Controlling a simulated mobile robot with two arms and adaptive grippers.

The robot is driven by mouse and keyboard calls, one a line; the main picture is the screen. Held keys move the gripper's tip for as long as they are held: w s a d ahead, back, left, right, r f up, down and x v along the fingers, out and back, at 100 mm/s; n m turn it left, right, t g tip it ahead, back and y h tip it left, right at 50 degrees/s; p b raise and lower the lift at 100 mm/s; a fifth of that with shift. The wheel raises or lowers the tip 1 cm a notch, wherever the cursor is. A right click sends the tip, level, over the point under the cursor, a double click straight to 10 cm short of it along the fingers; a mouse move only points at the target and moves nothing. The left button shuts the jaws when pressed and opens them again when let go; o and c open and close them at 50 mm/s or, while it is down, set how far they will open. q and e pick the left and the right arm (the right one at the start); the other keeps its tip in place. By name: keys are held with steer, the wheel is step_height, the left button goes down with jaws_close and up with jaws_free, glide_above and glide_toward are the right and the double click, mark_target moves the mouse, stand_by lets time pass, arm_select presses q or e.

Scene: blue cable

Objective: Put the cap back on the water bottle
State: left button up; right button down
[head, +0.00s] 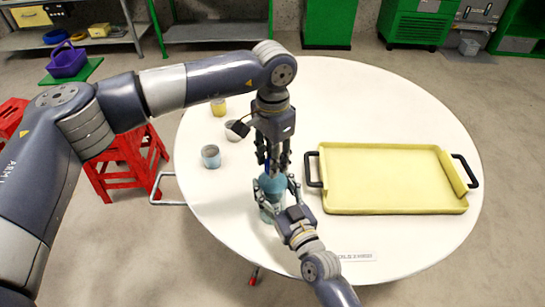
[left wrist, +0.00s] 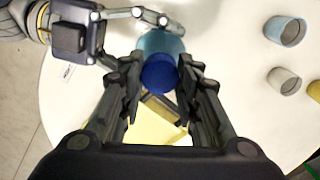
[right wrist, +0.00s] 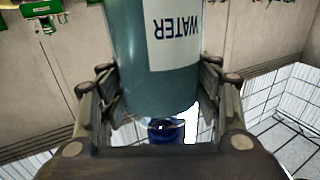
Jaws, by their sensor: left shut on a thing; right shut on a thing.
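The teal water bottle (head: 271,184) stands near the front middle of the round white table. My right gripper (head: 277,191) is shut around its body. In the right wrist view the bottle (right wrist: 155,75) fills the middle, and its white WATER label appears upside down. My left gripper (head: 273,167) points down from above the bottle. In the left wrist view its fingers are shut on the dark blue cap (left wrist: 159,72), which overlaps the bottle top (left wrist: 160,42). The cap also shows past the bottle's end in the right wrist view (right wrist: 168,132). I cannot tell whether the cap touches the neck.
A yellow tray (head: 393,178) with black handles lies to the right. A blue-grey cup (head: 211,157), a grey cup (head: 232,134) and a yellow cup (head: 218,107) stand at the left. A red stool (head: 125,168) is beyond the left edge. The table's back is clear.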

arm_select(q)
steer(key=o, duration=0.7)
steer(key=shift+r, duration=2.3)
steer(key=shift+c, duration=0.2)
